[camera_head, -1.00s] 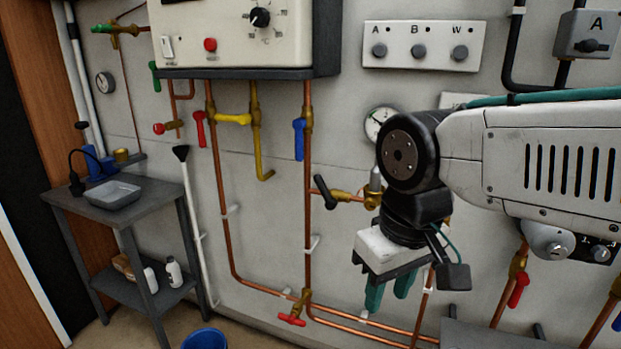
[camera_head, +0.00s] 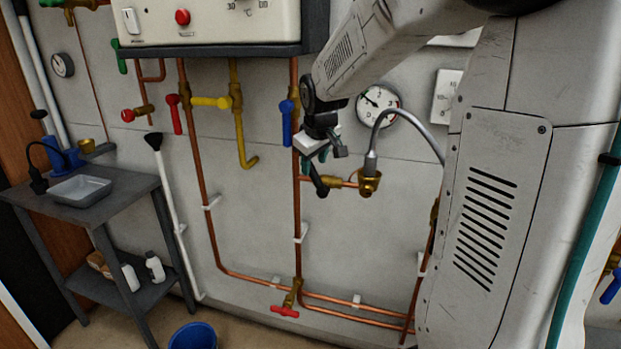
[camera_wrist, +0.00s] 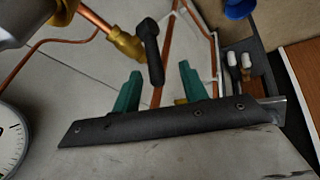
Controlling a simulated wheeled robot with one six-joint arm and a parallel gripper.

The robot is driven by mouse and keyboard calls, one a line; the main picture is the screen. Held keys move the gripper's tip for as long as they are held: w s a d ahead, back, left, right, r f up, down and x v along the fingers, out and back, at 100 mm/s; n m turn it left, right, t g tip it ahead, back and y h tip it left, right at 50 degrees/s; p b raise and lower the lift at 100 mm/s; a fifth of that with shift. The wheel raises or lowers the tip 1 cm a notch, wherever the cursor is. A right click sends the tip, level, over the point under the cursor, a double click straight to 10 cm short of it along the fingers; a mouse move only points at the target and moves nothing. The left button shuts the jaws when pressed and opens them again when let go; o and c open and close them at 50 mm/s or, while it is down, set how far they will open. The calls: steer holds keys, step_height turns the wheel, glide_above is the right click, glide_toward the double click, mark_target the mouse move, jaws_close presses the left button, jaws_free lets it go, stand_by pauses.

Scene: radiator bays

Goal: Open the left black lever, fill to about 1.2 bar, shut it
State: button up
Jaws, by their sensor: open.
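The black lever (camera_head: 321,186) sits at the left end of a brass valve (camera_head: 341,183) on a short copper branch, crosswise to that pipe. My gripper (camera_head: 314,160) is just above the lever and partly covers its upper part. In the wrist view the lever (camera_wrist: 153,52) shows just beyond the gap between my two green fingers (camera_wrist: 160,78). The fingers are open and empty; whether they touch the lever cannot be told. The round pressure gauge (camera_head: 378,104) is up and right of the lever; its dial is too small to read surely. Its edge shows in the wrist view (camera_wrist: 10,143).
A blue lever (camera_head: 287,122) on the vertical copper pipe is close left of my gripper. A grey hose (camera_head: 403,114) arches from the brass fitting right of the valve. Yellow (camera_head: 211,102) and red (camera_head: 174,114) levers are further left. A side table (camera_head: 105,189) stands at left.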

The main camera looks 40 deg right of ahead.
mark_target(313, 177)
steer(key=x, duration=0.6)
steer(key=w+d+x, duration=0.1)
steer(key=x, duration=0.2)
steer(key=shift+r, duration=0.3)
steer(key=shift+a, duration=0.1)
steer(key=shift+c, duration=0.3)
steer(key=shift+s, duration=0.1)
jaws_close()
